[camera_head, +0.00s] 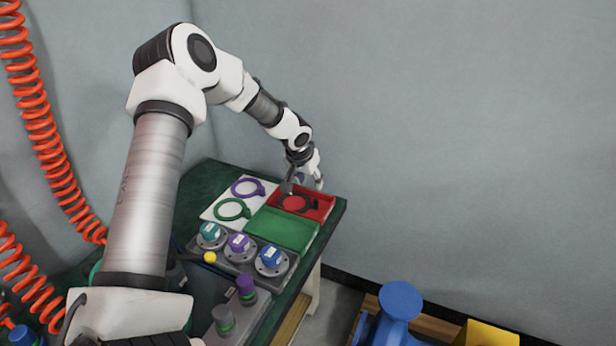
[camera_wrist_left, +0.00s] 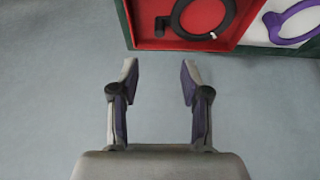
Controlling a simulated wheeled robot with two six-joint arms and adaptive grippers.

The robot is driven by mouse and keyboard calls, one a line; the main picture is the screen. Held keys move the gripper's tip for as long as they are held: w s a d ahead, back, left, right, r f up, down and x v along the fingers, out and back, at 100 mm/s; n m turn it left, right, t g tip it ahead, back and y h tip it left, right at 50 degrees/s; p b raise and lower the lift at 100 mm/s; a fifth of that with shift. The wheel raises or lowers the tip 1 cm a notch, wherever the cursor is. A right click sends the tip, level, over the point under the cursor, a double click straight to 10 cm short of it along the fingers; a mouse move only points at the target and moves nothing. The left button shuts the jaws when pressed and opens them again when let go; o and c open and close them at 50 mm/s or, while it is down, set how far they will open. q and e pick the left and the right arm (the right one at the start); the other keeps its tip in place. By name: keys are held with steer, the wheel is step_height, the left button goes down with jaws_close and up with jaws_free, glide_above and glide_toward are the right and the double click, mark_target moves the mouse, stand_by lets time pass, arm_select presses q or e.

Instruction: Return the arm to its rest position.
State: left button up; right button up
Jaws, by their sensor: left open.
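My left arm (camera_head: 150,190) comes in from the left, bends at a raised elbow and reaches down to the far end of the green table. My left gripper (camera_head: 305,180) is at the table's far edge, by the red tray (camera_head: 327,203). In the left wrist view the left gripper (camera_wrist_left: 157,82) is open, with nothing between its fingers. A black ring (camera_wrist_left: 205,14) lies in the red tray, apart from the fingers. My right gripper is not in view.
A white panel (camera_head: 217,213) holds a purple ring (camera_head: 262,188) and a green ring (camera_head: 247,212). A green tray (camera_head: 283,232) is beside the red one. Several capped fixtures (camera_head: 271,261) stand nearer. Orange coiled hoses (camera_head: 45,130) hang at left. A blue object (camera_head: 400,300) stands on the lower right.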

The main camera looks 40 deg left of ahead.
arm_select(q)
steer(key=shift+v, duration=1.1)
steer(key=s+d+f+m+g+h+p, duration=0.15)
steer(key=s+d+f+p, duration=0.35)
steer(key=d, duration=0.6)
steer(key=s+d+f+m+g+h+p, duration=0.1)
steer(key=s+d+f+h+p, duration=0.1)
steer(key=s+d+f, duration=0.6)
steer(key=s+d+g+y+p, duration=0.1)
steer(key=s+d+p, duration=0.1)
steer(key=s, duration=0.8)
steer(key=s+d+r+g+y+p, duration=0.1)
steer(key=s+d+p, duration=0.2)
steer(key=s, duration=0.7)
steer(key=shift+s+d, duration=0.4)
steer(key=shift+d, duration=0.85)
steer(key=shift+r, duration=0.15)
steer(key=shift+c, duration=0.5)
